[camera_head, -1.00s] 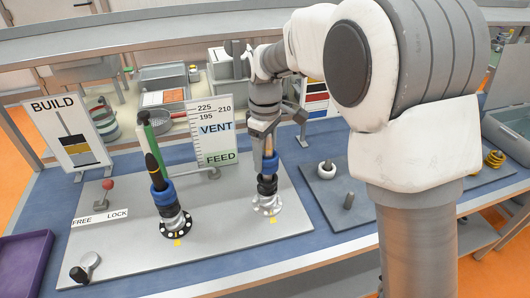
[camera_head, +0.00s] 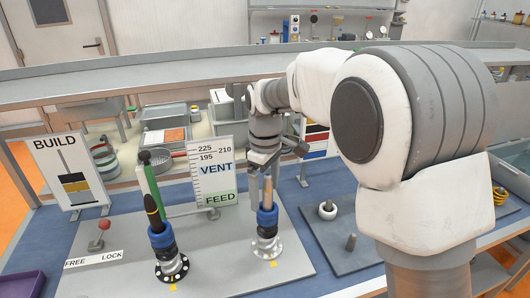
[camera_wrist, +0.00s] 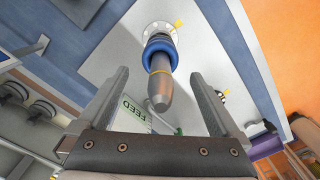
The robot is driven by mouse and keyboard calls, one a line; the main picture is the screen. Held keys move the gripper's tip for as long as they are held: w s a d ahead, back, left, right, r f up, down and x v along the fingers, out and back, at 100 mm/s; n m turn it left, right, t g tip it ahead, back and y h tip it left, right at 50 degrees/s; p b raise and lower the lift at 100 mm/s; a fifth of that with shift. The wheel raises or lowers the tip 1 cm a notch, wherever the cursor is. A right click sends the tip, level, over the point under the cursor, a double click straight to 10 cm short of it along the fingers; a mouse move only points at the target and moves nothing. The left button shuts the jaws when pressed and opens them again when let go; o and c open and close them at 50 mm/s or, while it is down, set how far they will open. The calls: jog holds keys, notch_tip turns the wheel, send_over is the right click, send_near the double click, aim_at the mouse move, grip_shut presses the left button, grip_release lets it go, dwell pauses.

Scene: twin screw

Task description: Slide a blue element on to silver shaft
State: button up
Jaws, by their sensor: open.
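The right-hand shaft (camera_head: 268,193), pale with a brownish tapered tip, stands upright on a round flange. A blue element (camera_head: 267,216) is around it, low down, just above dark and grey parts near the flange. My gripper (camera_head: 263,160) is above this blue element, by the upper shaft. In the wrist view my gripper (camera_wrist: 159,76) is open, its fingers on either side of the shaft tip (camera_wrist: 162,92) and apart from it. The blue element (camera_wrist: 158,50) lies beyond the fingertips. A second, dark shaft (camera_head: 151,208) at left carries another blue element (camera_head: 161,237).
A red-knobbed lever (camera_head: 102,227) is front left. A white ring (camera_head: 327,210) and a short peg (camera_head: 351,242) are at right.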

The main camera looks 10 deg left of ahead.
notch_tip(320, 180, up, 14)
jog(key=shift+f+p, duration=0.15)
jog(key=shift+p, duration=0.45)
jog(key=shift+r, duration=0.2)
jog(key=shift+d+r, duration=0.1)
jog(key=shift+d, duration=0.1)
jog(key=s+d+r+m+t, duration=0.1)
jog(key=s+d+m, duration=0.2)
jog(key=s+d, duration=0.3)
jog(key=s+d+r+m+t, duration=0.2)
jog(key=s+d+m, duration=0.2)
jog(key=d, duration=0.4)
jog(key=s+d+f+m+t, duration=0.1)
jog(key=s+d+f+m, duration=0.2)
jog(key=s, duration=0.3)
jog(key=s+d+f+m+t, duration=0.1)
jog(key=s+d+f+m, duration=0.2)
jog(key=s+d, duration=0.3)
jog(key=shift+s+f+m+t, duration=0.2)
jog(key=shift+f+m+t, duration=0.15)
jog(key=shift+f, duration=0.35)
